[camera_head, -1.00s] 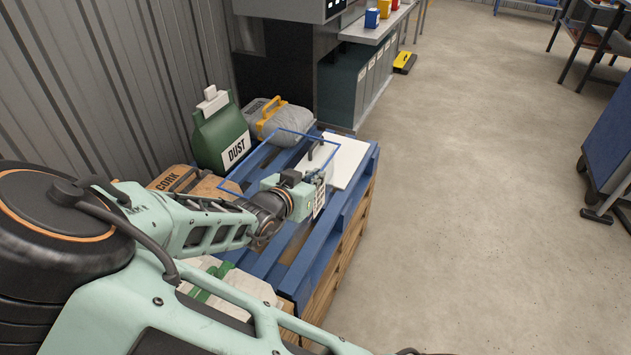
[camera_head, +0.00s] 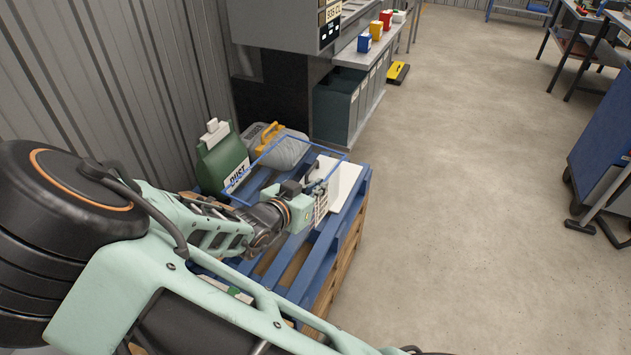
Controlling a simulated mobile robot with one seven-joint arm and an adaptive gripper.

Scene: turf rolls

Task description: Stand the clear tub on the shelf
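The clear tub (camera_head: 262,155) is see-through with a thin blue rim and a white label on its near side. It is over the blue pallet, and the pallet and the bags show through it. My gripper (camera_head: 318,172) is at the tub's near right side by the label and appears shut on its wall. The fingertips are small and partly hidden by the gripper body. The grey shelf (camera_head: 352,58) is at the top, beyond the pallet, with small blue, yellow, red and white containers standing on it.
The blue pallet (camera_head: 340,232) carries a green DUST bag (camera_head: 222,160), a grey bundle (camera_head: 285,152) with a yellow-handled case, and a white board (camera_head: 343,186). Grey bins (camera_head: 340,108) stand under the shelf. A blue trolley (camera_head: 605,140) is at right. The floor between is open.

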